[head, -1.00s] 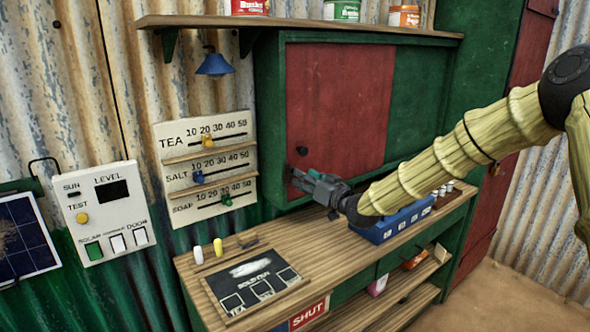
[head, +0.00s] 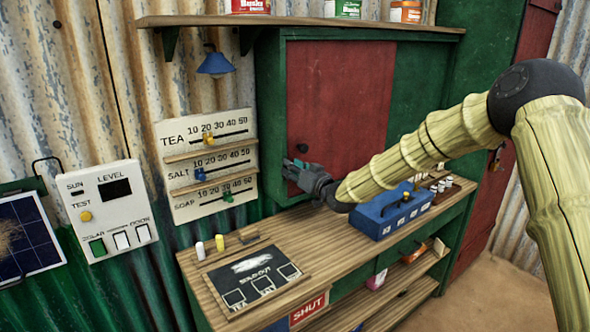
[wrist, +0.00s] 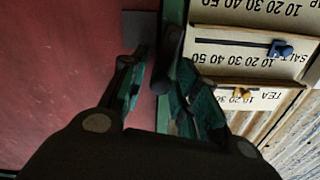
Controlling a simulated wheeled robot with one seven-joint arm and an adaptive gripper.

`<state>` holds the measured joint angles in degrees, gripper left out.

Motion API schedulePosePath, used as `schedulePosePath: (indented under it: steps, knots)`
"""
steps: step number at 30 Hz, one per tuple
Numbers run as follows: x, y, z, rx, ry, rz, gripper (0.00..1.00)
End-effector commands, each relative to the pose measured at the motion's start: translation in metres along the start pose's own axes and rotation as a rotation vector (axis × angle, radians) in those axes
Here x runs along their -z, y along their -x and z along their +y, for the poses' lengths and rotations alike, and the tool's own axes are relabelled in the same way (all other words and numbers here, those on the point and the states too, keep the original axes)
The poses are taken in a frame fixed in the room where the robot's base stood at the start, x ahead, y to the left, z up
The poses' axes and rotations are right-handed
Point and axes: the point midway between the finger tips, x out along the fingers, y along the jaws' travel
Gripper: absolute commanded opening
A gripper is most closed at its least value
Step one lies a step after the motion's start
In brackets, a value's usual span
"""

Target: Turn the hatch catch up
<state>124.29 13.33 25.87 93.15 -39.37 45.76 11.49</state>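The red hatch panel (head: 340,100) is set in the green cabinet front and looks closed. It also fills the left of the wrist view (wrist: 60,80). The hatch catch (wrist: 170,62) is a dark bar at the panel's right edge in the wrist view, where the picture is turned upside down. My gripper (head: 294,170) is at the panel's lower left edge in the head view and hides the catch there. In the wrist view my gripper (wrist: 162,80) is open, with one finger on each side of the catch; I cannot tell whether they touch it.
A price board (head: 206,165) with sliders hangs left of the cabinet. The wooden counter (head: 240,255) below bears a blue caddy (head: 385,218), a sold-out board (head: 258,281) and small pegs. A shelf (head: 300,24) with tins runs above.

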Motion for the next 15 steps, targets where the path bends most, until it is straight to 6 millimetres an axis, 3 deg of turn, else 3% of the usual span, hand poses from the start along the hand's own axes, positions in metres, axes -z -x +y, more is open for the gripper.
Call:
schedulePosePath:
  steps: [1, 4, 15]
  knots:
    - [0.0001, 0.0001, 0.0002, 0.0, 0.0, 0.0, 0.15]
    - [0.0002, 0.0003, 0.0004, 0.0, 0.0, 0.0, 0.0]
    - [-0.004, 0.0002, -0.0024, -0.001, 0.091, 0.0, 0.0]
